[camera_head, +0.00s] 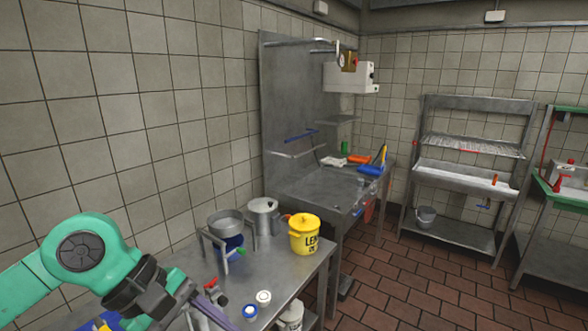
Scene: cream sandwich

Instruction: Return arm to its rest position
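My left arm, green with a dark wrist, comes in from the left over the near metal table (290,291). My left gripper (196,299) is low over that table's front left part. Its fingers are small and partly hidden by the wrist, so I cannot tell whether they are open or shut. A small red-topped item and a purplish item (216,292) show close to the fingers; I cannot tell whether they touch. My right gripper is not in view.
On the near table stand a yellow lidded bucket (304,238), a lidded metal pot (263,218), a metal pan on a stand (227,223) and two small round jars (263,297). A metal sink counter (310,188) stands behind. Brown tiled floor (430,290) is open at right.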

